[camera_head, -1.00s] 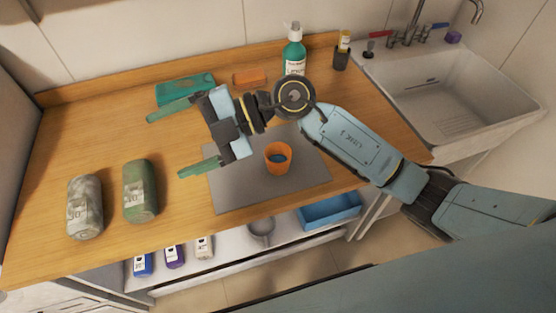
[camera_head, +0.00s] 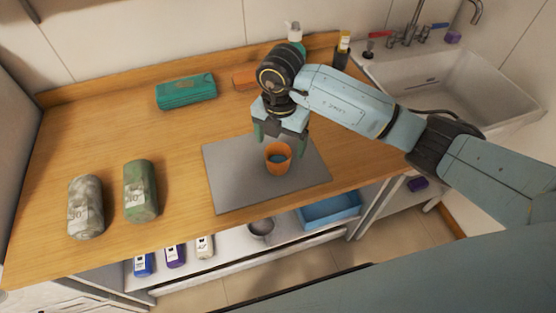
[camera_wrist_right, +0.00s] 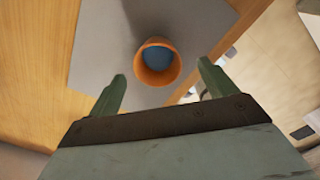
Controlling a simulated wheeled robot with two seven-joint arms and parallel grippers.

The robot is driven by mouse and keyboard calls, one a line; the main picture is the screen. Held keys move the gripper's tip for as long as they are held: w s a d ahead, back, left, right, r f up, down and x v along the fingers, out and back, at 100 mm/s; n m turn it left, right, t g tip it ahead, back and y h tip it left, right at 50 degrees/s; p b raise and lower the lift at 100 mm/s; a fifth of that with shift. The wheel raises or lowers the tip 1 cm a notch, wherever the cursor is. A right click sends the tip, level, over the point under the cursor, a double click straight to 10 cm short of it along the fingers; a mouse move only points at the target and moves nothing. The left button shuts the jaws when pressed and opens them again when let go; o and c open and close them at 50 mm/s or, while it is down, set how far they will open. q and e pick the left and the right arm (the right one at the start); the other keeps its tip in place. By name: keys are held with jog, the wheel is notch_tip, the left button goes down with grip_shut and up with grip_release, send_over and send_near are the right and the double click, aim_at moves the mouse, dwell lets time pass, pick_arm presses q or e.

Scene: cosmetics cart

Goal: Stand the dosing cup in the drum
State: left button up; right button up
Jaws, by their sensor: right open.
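The orange dosing cup (camera_head: 276,165) stands upright on a grey mat (camera_head: 230,186) on the wooden counter, with something blue inside it. In the right wrist view the cup (camera_wrist_right: 149,75) shows between and beyond the two fingertips. My right gripper (camera_head: 281,141) points down at the cup's back side, its green fingers apart. In the right wrist view this gripper (camera_wrist_right: 162,71) is open and empty. I cannot make out the drum; only part of a white appliance (camera_head: 60,297) shows at the lower left. My left gripper is out of view.
A teal folded stack (camera_head: 187,91) and an orange block (camera_head: 244,79) lie behind. Bottles, a grey bowl (camera_head: 261,228) and a blue tray (camera_head: 330,210) occupy the shelf below. A sink (camera_head: 452,95) is right.

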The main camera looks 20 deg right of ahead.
aim_at(278, 157)
jog(key=f, duration=0.6)
jog(key=shift+a+f+p, duration=0.25)
jog(key=shift+f+p, duration=0.05)
jog(key=c, duration=1.1)
jog(key=shift+c, duration=0.2)
jog(key=shift+w+r, duration=0.1)
jog(key=shift+r, duration=0.05)
notch_tip(278, 157, up, 10)
jog(key=shift+f, duration=0.2)
